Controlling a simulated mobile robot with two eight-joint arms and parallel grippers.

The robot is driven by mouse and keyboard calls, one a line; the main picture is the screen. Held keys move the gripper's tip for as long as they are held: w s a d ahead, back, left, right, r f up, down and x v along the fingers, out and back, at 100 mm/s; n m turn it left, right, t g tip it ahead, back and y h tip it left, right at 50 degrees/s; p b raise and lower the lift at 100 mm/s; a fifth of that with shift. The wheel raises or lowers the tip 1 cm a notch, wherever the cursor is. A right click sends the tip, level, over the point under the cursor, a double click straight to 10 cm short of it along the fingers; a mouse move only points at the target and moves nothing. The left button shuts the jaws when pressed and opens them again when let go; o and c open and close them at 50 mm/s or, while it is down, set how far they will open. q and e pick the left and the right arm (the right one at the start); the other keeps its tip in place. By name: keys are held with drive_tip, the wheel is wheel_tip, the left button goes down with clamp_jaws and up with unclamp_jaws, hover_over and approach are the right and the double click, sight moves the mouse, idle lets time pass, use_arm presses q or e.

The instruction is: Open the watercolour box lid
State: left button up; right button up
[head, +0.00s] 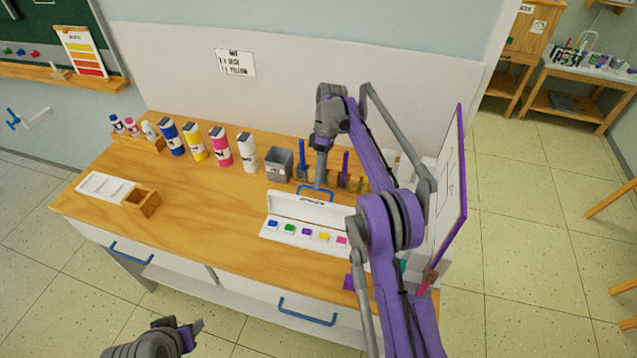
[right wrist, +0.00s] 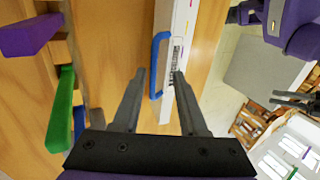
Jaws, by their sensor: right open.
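The white watercolour box (head: 283,236) lies on the wooden table with a row of coloured paints exposed. Its white lid (head: 290,205) is raised along the back edge, with small print on it and a blue handle (head: 316,192) at its top. My right gripper (head: 319,184) is at the handle, pointing down. In the right wrist view, the open fingers (right wrist: 160,78) are on either side of the line of the blue handle (right wrist: 157,62); I cannot tell if they touch it. My left gripper (head: 184,329) is low in front of the table, away from the box.
Paint bottles (head: 219,147) and a grey cup (head: 279,165) stand behind the box. A brush rack with upright handles (head: 345,165) is close to my right gripper. A purple-edged board (head: 452,190) stands at the right.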

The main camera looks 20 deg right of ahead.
use_arm(q)
drive_tip(key=w+r+p, duration=0.1)
drive_tip(key=r, duration=0.2)
drive_tip(key=w+r+p, duration=0.1)
drive_tip(key=shift+w+r+p, duration=0.2)
drive_tip(key=shift+w+p, duration=0.1)
use_arm(e)
drive_tip(key=v, duration=0.8)
use_arm(q)
drive_tip(key=shift+s, duration=0.15)
